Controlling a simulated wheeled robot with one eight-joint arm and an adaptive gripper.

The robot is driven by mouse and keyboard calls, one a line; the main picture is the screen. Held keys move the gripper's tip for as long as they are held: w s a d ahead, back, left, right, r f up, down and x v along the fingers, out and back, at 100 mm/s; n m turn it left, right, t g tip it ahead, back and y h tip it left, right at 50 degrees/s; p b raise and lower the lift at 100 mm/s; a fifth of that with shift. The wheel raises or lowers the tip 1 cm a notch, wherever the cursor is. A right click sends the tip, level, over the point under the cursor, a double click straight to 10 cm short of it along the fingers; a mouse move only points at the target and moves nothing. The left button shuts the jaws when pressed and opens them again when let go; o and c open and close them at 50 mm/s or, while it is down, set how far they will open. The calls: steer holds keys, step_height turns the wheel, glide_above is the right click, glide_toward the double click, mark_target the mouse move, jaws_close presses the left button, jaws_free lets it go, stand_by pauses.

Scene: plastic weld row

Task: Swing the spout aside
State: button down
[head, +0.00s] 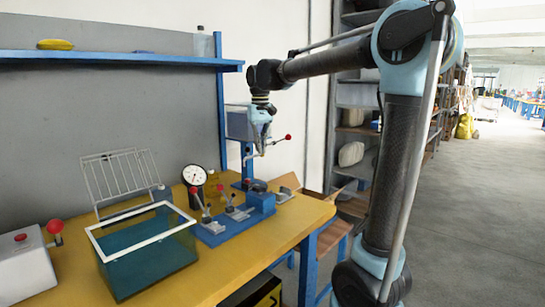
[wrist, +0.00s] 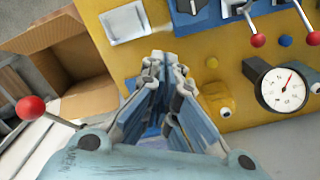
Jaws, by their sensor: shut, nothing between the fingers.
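No part is clearly recognisable as the spout. A grey box (head: 238,122) on a blue post stands at the back right of the bench, partly behind my gripper. A thin rod with a red ball (head: 288,136) sticks out to the right beside my gripper. A red ball on a rod also shows at the left of the wrist view (wrist: 30,108), apart from the fingertips. My gripper (head: 261,150) points down above the bench's right end. Its fingers (wrist: 165,62) are together with nothing between them. What lies directly behind them is hidden.
A blue clamp fixture (head: 235,225) with red-knobbed levers and a dial gauge (head: 194,175) stand below on the yellow bench. A white-rimmed teal bin (head: 150,265), a wire rack (head: 122,178) and a red-button box (head: 25,265) are to the left. An open cardboard box (wrist: 80,60) is at right.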

steer(key=shift+r, duration=2.7)
steer(key=s+d+f+m, duration=0.1)
steer(key=s+d+f, duration=0.25)
steer(key=d, duration=0.25)
steer(key=s+d+f+t, duration=0.1)
steer(key=s+d+f, duration=0.25)
steer(key=d, duration=0.25)
steer(key=s+d+f+m, duration=0.1)
steer(key=s+d+f, duration=0.25)
steer(key=d, duration=0.25)
steer(key=s+d+f, duration=0.3)
steer(key=s+f, duration=0.1)
steer(key=f, duration=0.3)
steer(key=s+d+f+m, duration=0.1)
steer(key=s+d+f, duration=0.3)
steer(key=f, duration=0.3)
steer(key=s+d+f+m+t, duration=0.1)
steer(key=s+d+f, duration=0.3)
steer(key=s+f, duration=0.2)
steer(key=shift+s+d+f, duration=0.15)
steer(key=shift+s+f, duration=0.1)
steer(key=shift+f, duration=0.2)
steer(key=shift+s, duration=0.1)
